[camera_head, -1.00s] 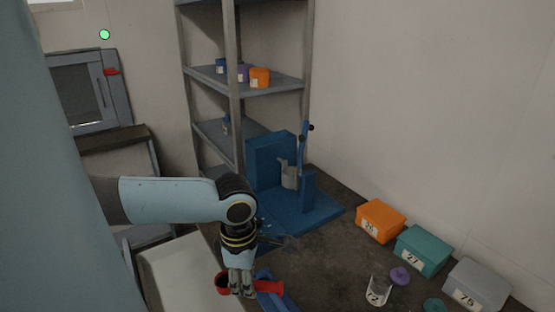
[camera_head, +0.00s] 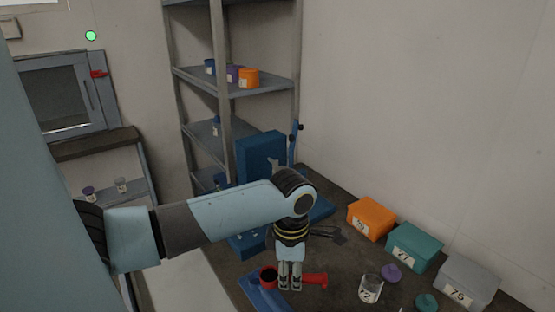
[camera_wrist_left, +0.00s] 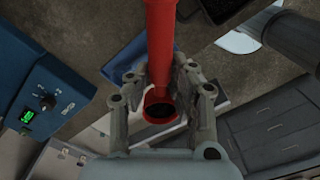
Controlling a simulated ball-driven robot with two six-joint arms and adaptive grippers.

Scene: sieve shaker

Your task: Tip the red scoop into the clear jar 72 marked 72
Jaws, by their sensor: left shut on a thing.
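My left gripper (camera_head: 290,284) is shut on the red scoop (camera_head: 317,279) and holds it by the handle close to the cup. The cup is on the left in the head view, its opening facing up, with a dark inside; I cannot tell what it holds. In the left wrist view the scoop's red handle (camera_wrist_left: 160,45) runs up between the fingers. The clear jar 72 (camera_head: 370,290) stands on the table to the right of the scoop, apart from it, with its top open. My right gripper is not in view.
Orange (camera_head: 371,218), teal (camera_head: 416,246) and grey (camera_head: 467,280) boxes line the right wall. A blue mat-like piece (camera_head: 262,295) lies below the scoop. The blue shaker (camera_head: 260,155) stands behind my arm.

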